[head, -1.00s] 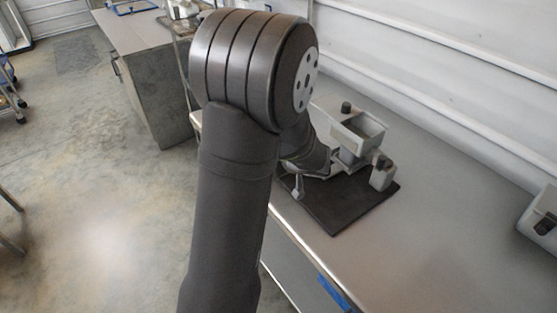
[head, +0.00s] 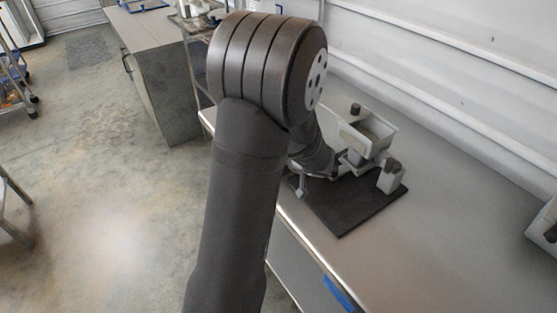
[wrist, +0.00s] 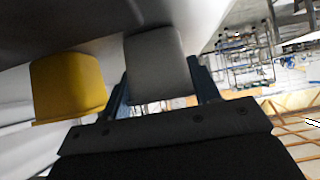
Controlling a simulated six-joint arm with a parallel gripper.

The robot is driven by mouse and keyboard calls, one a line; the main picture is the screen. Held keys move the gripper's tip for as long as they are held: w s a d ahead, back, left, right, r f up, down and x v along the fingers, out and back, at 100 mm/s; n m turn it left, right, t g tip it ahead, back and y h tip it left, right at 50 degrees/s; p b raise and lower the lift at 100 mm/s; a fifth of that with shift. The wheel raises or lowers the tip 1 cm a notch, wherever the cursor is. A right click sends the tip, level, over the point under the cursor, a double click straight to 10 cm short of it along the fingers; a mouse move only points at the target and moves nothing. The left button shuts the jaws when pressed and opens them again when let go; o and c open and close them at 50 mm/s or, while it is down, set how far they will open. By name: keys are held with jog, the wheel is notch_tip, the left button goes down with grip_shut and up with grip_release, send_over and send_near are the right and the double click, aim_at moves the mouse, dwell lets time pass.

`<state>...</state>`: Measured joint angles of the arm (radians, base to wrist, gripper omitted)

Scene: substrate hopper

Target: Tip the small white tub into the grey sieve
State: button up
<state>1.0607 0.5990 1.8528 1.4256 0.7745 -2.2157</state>
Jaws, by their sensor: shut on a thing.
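My gripper (wrist: 157,92) is shut on a pale grey-white tub (wrist: 157,60), seen between its two bluish fingers in the wrist view. The tub's mouth and contents are hidden there. In the head view my arm reaches down to the bench, and its wrist hides most of the gripper. A grey, square, open-topped sieve or hopper (head: 381,132) stands over the dark mat, right beside my wrist. I cannot tell whether the tub touches it or how far the tub is tilted.
A yellow block-like thing (wrist: 68,86) is left of the tub in the wrist view. A dark mat (head: 345,212) lies on the bench (head: 430,240). A pale block with a dark top (head: 391,178) stands on the mat. The bench to the right is mostly clear.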

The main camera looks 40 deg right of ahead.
jog(key=shift+r, duration=0.1)
jog(key=shift+r, duration=2.9)
